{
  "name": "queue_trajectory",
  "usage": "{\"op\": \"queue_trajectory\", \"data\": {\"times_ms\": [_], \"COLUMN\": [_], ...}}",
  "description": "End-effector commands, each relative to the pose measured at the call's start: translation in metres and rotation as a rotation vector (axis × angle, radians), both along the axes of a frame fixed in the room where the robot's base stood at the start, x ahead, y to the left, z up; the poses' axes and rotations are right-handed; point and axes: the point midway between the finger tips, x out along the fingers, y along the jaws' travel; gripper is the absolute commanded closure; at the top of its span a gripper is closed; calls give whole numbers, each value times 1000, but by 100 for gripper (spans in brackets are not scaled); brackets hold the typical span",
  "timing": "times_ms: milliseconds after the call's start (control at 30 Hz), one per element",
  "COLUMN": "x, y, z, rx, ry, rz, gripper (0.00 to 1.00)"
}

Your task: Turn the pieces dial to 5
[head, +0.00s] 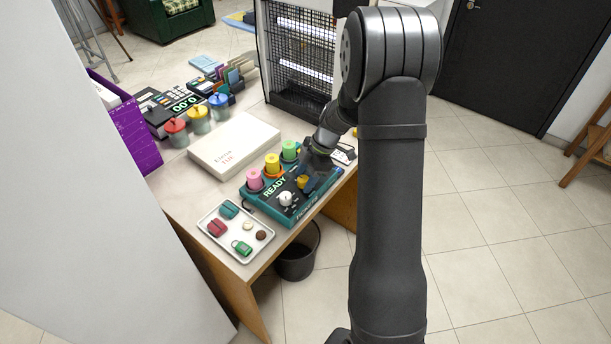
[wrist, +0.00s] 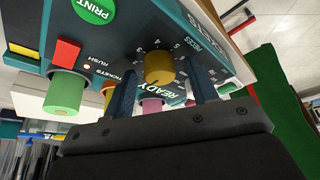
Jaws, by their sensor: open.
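The yellow pieces dial (wrist: 160,67) is on the black panel of the teal ticket machine (head: 323,199), with PIECES lettering beside it in the wrist view. Numerals are printed around the dial, but its pointer is too unclear to read. My gripper (wrist: 161,80) is open. Its two fingers stand on either side of the dial, with a gap visible at each side. In the head view the dial (head: 302,182) is partly covered by my gripper (head: 307,176). A READY display (head: 274,186) shows on the machine.
The panel also has a white knob (head: 285,198), a green PRINT button (wrist: 93,8) and a red switch (wrist: 66,51). Pink, yellow and green rolls (head: 272,163) stand along its back. A small-item tray (head: 243,254) lies in front, and a white box (head: 234,143) behind.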

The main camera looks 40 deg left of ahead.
Motion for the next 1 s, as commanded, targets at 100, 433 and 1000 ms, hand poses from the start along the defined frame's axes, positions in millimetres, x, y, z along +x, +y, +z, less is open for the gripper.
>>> {"op": "queue_trajectory", "data": {"times_ms": [100,433,1000], "x": [0,0,-2], "y": [0,0,-1], "z": [0,0,1], "rx": [0,0,0], "ry": [0,0,1], "rz": [0,0,-234], "gripper": [47,92,92]}}
